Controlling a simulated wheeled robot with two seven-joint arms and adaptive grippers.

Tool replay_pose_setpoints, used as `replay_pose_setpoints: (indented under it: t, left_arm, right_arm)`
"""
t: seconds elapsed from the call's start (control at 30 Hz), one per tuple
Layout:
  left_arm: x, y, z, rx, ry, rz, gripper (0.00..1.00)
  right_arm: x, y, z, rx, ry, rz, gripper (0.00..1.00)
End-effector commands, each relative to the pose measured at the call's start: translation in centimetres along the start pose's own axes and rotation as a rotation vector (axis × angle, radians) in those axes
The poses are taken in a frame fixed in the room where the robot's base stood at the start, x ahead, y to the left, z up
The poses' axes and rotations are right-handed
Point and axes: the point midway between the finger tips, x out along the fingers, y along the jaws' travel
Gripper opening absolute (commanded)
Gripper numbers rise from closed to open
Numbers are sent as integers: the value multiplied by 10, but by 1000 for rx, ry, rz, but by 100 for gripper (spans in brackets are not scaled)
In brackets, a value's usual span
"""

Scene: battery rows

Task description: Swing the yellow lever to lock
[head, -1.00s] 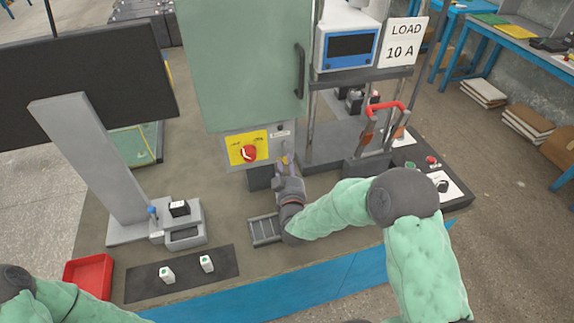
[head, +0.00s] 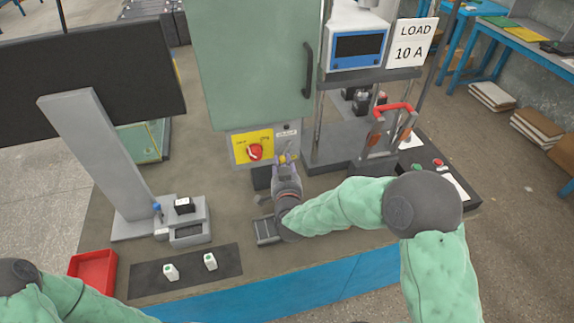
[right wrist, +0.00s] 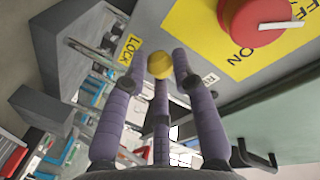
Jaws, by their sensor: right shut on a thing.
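The yellow lever's round knob (right wrist: 159,65) sits between the fingers of my right gripper (right wrist: 155,70) in the right wrist view. A yellow LOCK label (right wrist: 128,50) is just left of it there. In the head view the right gripper (head: 285,162) is at the lower right of the switch panel below the green cabinet, and a bit of the yellow lever (head: 284,157) shows at its fingertips. The gripper is shut on the lever; the lever's shaft is mostly hidden. My left gripper is out of view; only part of the left arm shows at lower left.
A red rotary switch (head: 255,152) on a yellow plate is close left of the right gripper. The green cabinet (head: 250,60) stands above. A red-handled fixture (head: 393,108) is to the right. A small grey tray (head: 266,230) lies below the gripper.

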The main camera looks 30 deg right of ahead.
Motion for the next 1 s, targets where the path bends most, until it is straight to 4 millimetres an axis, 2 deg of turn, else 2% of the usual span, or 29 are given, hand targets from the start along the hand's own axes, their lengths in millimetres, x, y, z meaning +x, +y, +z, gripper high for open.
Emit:
replay_pose_setpoints:
  t: [0.5, 1.0]
  left_arm:
    - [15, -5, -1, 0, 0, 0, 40]
    - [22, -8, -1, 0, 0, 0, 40]
  right_arm:
    - [-4, -20, -10, 420, -82, -20, 0]
    - [-6, -26, -16, 576, -114, -25, 0]
